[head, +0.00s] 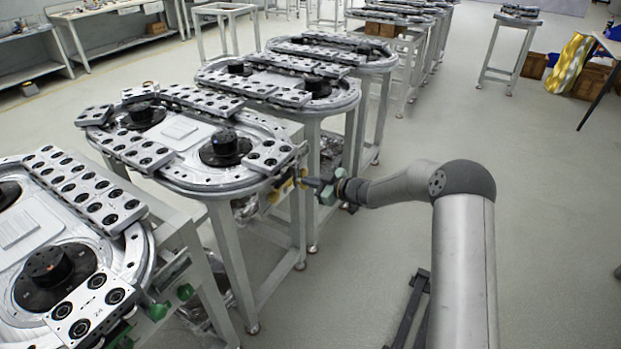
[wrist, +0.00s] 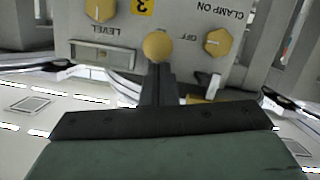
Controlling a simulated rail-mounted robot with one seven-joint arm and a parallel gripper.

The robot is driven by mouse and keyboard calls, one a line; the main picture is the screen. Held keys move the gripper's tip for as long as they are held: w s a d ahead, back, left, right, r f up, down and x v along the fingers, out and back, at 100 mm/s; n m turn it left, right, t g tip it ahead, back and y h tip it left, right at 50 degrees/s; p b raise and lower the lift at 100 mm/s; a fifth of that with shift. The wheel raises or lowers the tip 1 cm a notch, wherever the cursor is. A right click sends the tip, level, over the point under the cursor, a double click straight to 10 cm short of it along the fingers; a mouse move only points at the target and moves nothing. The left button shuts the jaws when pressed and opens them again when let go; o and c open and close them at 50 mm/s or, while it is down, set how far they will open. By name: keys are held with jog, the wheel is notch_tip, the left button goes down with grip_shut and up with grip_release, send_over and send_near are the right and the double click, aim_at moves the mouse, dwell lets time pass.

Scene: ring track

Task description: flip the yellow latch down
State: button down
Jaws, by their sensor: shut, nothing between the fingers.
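In the wrist view a pale control panel (wrist: 190,25) carries yellow parts. A round yellow knob (wrist: 157,46) is straight beyond my fingertips, with a faceted yellow knob (wrist: 217,41) to its right, near "CLAMP ON" and "OFF". Another yellow knob (wrist: 99,9) is at upper left, above "LEVEL". A small yellow-tan piece with a pale lever (wrist: 214,88) shows low on the right; I cannot tell for sure which part is the latch. My gripper (wrist: 157,68) is shut and empty, its tips at or just short of the round knob. In the head view my gripper (head: 308,182) is at the table's right end.
The panel hangs under the end of a ring-track table (head: 190,180) with metal carriers on top. A nearer similar table (head: 150,235) stands at lower left, and others run behind. The grey floor (head: 560,200) to the right is largely free.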

jog(key=shift+f, duration=0.1)
jog(key=s+d+r+p, duration=0.1)
jog(key=s+d+r, duration=0.5)
jog(key=d, duration=0.2)
jog(key=shift+r, duration=0.2)
dwell(0.3)
dwell(0.4)
